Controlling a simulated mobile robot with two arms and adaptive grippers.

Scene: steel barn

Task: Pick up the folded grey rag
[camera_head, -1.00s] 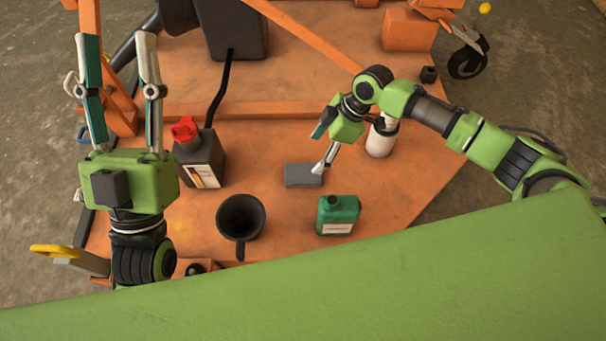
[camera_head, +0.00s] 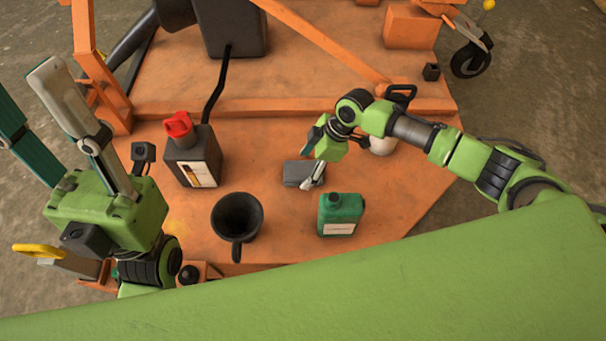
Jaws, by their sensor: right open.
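The folded grey rag (camera_head: 292,172) lies flat on the orange deck, a small dark grey block shape near the middle of the view. My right gripper (camera_head: 311,185) is over the rag's right end, fingers pointing down, open. The fingers hide that end, and I cannot tell whether they touch the rag. My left gripper (camera_head: 35,105) is at the far left, well away from the rag, with its fingers spread apart and nothing between them.
A green bottle (camera_head: 340,215) stands just right and in front of the rag. A black funnel (camera_head: 238,217) and a dark jug with a red cap (camera_head: 192,157) stand to the left. A white bottle (camera_head: 383,146) is partly hidden behind my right arm. An orange beam (camera_head: 300,107) crosses behind.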

